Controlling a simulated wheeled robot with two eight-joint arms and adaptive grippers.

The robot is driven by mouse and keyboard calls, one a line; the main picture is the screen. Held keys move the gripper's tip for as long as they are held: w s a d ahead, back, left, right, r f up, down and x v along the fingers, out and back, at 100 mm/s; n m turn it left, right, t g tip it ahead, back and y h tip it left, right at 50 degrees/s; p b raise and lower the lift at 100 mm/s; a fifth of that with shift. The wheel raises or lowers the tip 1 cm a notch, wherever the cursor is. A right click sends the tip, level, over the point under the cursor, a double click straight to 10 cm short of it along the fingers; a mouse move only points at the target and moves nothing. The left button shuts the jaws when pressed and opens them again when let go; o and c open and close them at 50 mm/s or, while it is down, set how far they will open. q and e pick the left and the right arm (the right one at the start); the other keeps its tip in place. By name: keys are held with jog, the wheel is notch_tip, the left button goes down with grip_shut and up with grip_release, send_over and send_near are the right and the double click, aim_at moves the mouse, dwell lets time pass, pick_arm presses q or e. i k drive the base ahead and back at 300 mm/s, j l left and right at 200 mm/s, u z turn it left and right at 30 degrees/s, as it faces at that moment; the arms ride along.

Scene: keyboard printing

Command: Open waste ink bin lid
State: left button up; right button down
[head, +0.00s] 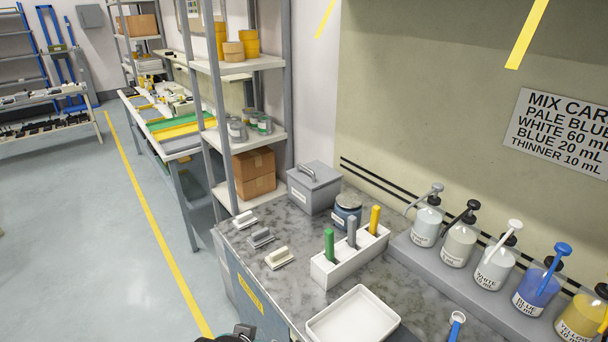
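A grey box-shaped bin (314,192) with a flat lid and a handle on top stands at the far end of the marbled worktop, near the wall. I take it as the waste ink bin; the label on its front is too small to read. Its lid is down and looks shut. A dark piece of what looks like my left gripper (236,336) just shows at the bottom edge, well short of the bin. Its fingers are hidden, so I cannot tell whether it is open. My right gripper is not in view.
A lidded jar (347,214) stands close to the bin's right. A white holder (345,262) with coloured sticks, several small handled tools (262,238), a white tray (353,316) and pump bottles (460,243) occupy the worktop. A shelf rack (230,140) stands behind the bin.

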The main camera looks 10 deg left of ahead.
aim_at(314, 175)
jog(key=k+z, duration=0.15)
jog(key=z, duration=0.2)
jog(key=k+z, duration=0.1)
jog(key=z, duration=0.3)
jog(key=k+l+z, duration=0.1)
jog(key=z, duration=0.25)
jog(key=i+j+z, duration=0.1)
jog(key=j, duration=0.75)
jog(key=i+j, duration=0.1)
jog(key=j, duration=0.75)
jog(key=j+z, duration=0.15)
jog(key=j, duration=0.7)
jog(key=i, duration=0.05)
